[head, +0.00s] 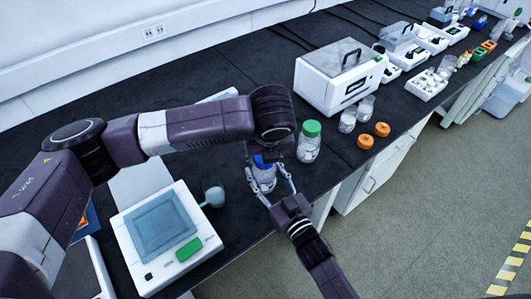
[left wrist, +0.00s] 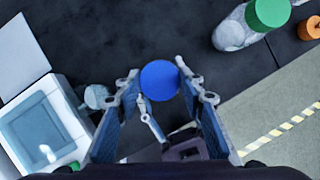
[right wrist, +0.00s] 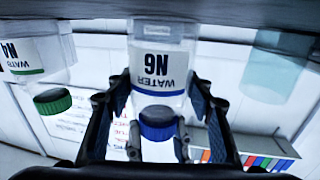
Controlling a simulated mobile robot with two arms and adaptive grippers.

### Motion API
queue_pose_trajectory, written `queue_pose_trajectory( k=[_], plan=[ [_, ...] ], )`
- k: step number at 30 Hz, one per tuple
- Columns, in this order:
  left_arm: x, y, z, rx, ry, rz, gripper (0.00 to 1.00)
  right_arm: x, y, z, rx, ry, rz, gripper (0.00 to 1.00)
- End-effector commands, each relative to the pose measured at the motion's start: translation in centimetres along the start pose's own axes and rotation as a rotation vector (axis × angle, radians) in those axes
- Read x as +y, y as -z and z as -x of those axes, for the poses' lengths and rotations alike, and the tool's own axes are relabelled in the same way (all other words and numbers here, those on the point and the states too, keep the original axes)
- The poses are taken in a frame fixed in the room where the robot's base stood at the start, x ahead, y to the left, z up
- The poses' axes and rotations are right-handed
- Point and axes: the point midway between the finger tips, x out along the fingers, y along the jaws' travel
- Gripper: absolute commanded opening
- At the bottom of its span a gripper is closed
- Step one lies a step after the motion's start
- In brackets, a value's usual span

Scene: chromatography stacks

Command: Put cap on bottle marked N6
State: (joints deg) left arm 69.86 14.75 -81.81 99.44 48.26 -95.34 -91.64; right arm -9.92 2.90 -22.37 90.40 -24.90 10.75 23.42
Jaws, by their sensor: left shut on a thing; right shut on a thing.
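The bottle marked N6 (right wrist: 157,70) stands upright on the dark bench; the right wrist view shows it upside down. My right gripper (right wrist: 155,88) is shut around its body from the side. A blue cap (right wrist: 158,124) sits at the mouth of this bottle, in line with it; I cannot tell how tightly it is seated. My left gripper (left wrist: 158,84) is above the bottle and shut on the blue cap, which fills the space between its fingertips. In the head view the blue cap (head: 262,161) is partly hidden by my left wrist.
A green-capped bottle (head: 309,141), marked N4 in the right wrist view (right wrist: 30,55), stands close by. Two clear bottles (head: 348,121) and two orange caps (head: 366,141) lie beyond it. A white scale (head: 165,235) is at left, a white box device (head: 340,76) behind. The bench's front edge is near.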

Motion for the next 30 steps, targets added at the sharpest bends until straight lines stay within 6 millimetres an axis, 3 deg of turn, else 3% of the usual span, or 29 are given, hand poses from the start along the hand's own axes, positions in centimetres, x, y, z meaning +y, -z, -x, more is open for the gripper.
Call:
queue_pose_trajectory(
  k=[8,12,13,17,26,30],
  plan=[
    [0.3,-0.3,0.0,-0.001,0.165,-0.392,0.22,-0.1,-0.1,0.1,0.000,0.003,0.001,0.00],
    [0.2,-0.2,0.0,0.000,0.161,-0.384,0.22,-0.1,0.0,0.0,0.000,0.002,0.001,0.00],
    [0.2,-0.2,0.0,0.000,0.160,-0.384,0.40,-0.1,0.0,0.0,0.000,0.002,0.001,0.00],
    [0.2,-0.1,0.0,0.002,0.160,-0.383,0.54,-0.1,0.0,0.0,0.000,0.002,0.001,0.00],
    [0.2,-0.1,0.1,0.004,0.159,-0.383,0.54,0.0,0.0,0.0,0.000,0.000,0.001,0.00],
    [0.2,-0.6,1.1,0.003,0.159,-0.383,0.54,0.0,0.0,0.0,0.000,0.000,0.001,0.00]
  ],
)
